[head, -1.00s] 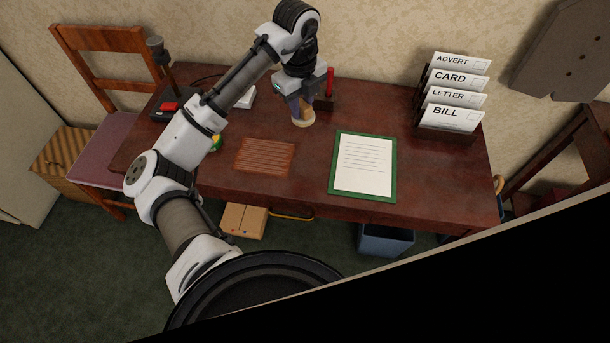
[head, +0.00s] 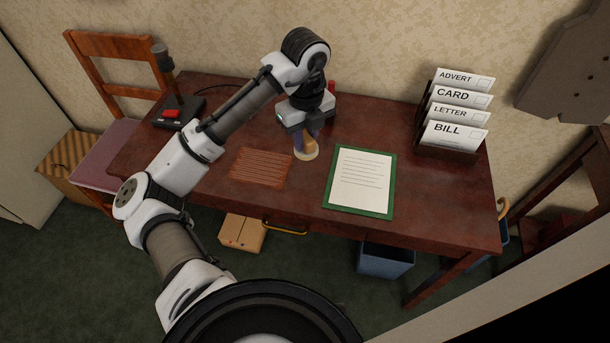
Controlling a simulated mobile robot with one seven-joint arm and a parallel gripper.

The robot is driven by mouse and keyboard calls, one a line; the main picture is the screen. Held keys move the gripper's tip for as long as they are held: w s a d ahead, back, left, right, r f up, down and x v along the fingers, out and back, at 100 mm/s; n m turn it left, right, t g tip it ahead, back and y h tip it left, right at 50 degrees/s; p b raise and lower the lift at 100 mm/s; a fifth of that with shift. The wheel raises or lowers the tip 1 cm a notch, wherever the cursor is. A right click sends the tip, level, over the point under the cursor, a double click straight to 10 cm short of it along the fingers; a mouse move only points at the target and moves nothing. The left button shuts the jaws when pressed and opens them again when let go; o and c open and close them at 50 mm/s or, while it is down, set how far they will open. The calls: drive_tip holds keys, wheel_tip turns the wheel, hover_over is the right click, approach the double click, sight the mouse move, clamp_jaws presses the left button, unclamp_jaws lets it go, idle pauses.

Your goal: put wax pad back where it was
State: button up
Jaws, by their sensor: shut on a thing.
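My gripper (head: 305,142) is over the middle of the desk, just left of the green-bordered sheet. It points down and is shut on a pale, round-edged thing, probably the wax pad (head: 307,153). The fingers hide much of it. I cannot tell whether its underside touches the desk or hangs just above it.
The dark red desk (head: 240,205) carries a brown ribbed mat (head: 260,167), a green-bordered paper (head: 360,182), a letter rack (head: 446,150) and a black device with a red button (head: 178,112). Something red (head: 331,87) shows behind my gripper. Bare desktop lies right of the paper.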

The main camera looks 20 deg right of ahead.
wheel_tip(320, 180, down, 14)
drive_tip(key=shift+p, duration=0.5)
drive_tip(key=shift+f, duration=0.2)
drive_tip(key=o, duration=0.9)
drive_tip(key=shift+r, duration=0.1)
wheel_tip(320, 180, up, 12)
drive_tip(key=shift+r+b, duration=0.1)
drive_tip(key=shift+b, duration=0.7)
